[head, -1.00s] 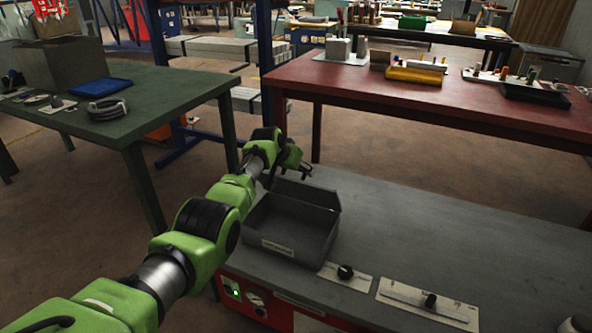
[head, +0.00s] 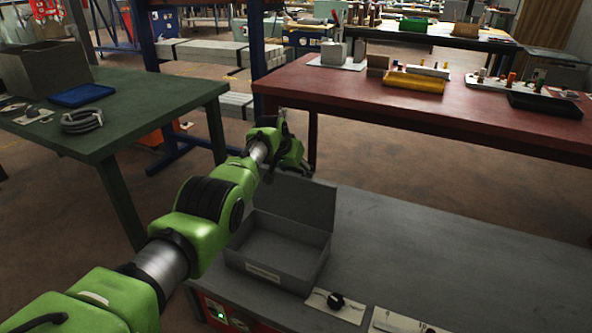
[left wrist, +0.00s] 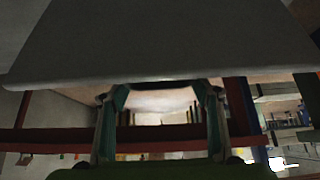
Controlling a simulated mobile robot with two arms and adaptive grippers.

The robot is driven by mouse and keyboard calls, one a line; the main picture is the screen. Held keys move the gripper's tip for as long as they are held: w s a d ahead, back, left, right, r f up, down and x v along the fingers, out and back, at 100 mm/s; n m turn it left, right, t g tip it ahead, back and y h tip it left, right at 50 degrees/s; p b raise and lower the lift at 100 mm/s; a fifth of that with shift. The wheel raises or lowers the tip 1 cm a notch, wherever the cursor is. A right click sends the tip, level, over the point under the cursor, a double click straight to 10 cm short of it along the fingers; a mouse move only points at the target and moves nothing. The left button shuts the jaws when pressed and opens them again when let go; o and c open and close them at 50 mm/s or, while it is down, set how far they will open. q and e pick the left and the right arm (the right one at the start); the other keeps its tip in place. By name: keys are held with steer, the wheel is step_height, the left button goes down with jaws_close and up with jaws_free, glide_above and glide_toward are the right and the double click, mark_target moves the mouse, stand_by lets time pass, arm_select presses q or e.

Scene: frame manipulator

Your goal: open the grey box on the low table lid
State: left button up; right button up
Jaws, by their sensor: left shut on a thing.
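The grey box (head: 262,262) stands on the low grey table (head: 440,270), its empty inside visible from above. Its lid (head: 300,200) stands up from the far side, and its inner face shows. My left arm reaches past the box's left side. My left gripper (head: 301,170) is at the lid's upper edge, partly hidden by my own wrist. In the left wrist view the lid (left wrist: 165,45) fills the top as a broad grey panel. The two fingers (left wrist: 162,98) reach its edge and are shut on it. My right gripper is in neither view.
A red-topped table (head: 440,110) stands behind, and a green table (head: 150,105) at left holds a grey bin, blue tray and coiled cable. The low table's right part is clear.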

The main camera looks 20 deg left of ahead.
arm_select(q)
steer(key=shift+w+r, duration=0.1)
steer(key=o, duration=1.6)
steer(key=shift+s+r, duration=0.25)
steer(key=shift+r, duration=0.2)
steer(key=shift+v, duration=5.45)
steer(key=shift+f, duration=0.15)
